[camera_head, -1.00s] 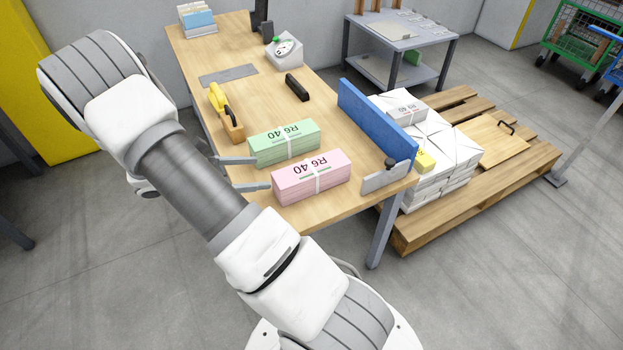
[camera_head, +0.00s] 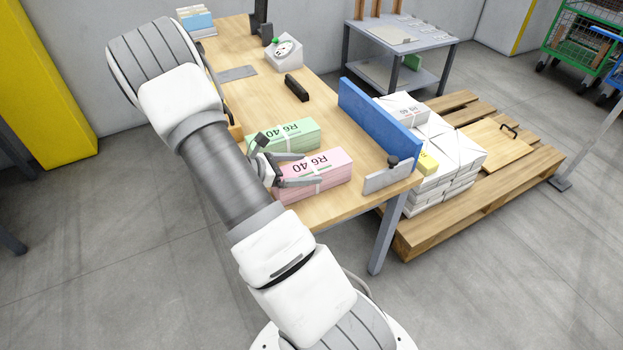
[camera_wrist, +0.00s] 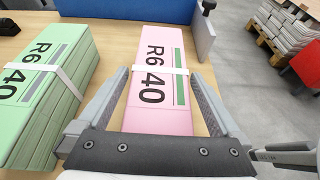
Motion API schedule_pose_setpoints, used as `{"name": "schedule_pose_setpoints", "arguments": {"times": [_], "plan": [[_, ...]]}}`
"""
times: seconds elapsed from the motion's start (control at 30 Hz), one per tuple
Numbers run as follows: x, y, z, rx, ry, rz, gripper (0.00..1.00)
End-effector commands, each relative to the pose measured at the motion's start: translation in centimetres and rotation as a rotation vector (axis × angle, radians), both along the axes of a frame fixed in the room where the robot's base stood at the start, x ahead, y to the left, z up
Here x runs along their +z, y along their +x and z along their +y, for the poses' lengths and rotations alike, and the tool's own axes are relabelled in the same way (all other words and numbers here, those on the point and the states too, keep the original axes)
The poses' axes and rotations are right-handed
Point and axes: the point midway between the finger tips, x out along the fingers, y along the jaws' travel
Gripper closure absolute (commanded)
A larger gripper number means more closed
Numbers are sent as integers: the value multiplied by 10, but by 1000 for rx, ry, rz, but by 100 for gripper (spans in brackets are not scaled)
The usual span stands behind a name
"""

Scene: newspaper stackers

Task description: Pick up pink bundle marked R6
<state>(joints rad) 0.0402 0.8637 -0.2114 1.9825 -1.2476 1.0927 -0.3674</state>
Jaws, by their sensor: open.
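The pink bundle (camera_head: 323,168) marked R6 40 lies flat on the wooden table near its front edge, with a pale strap around its middle. My gripper (camera_head: 298,168) is open over the bundle's left end. In the wrist view the pink bundle (camera_wrist: 161,78) lies between the two fingers of my gripper (camera_wrist: 158,90), one along each long side. I cannot tell whether the fingers touch it. A green bundle (camera_head: 297,133), also marked R6 40, lies just behind it; in the wrist view the green bundle (camera_wrist: 45,90) is outside the left finger.
A blue upright board (camera_head: 375,118) and a grey plate (camera_head: 388,178) stand at the table's right edge. A black bar (camera_head: 296,88) and a white device (camera_head: 284,55) lie farther back. Wrapped stacks (camera_head: 440,150) sit on a wooden pallet (camera_head: 450,225) to the right.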

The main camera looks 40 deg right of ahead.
Motion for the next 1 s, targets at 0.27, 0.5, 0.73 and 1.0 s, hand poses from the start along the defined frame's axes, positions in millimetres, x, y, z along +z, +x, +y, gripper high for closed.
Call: {"name": "schedule_pose_setpoints", "arguments": {"times": [0.27, 0.5, 0.73, 1.0], "plan": [[0, 0, -2, 1, 0, 1, 4], [-1, 0, -2, 1, 0, 1, 47], [-1, 0, -1, 2, 0, 1, 88], [1, 0, -2, 1, -4, 1, 100]]}}
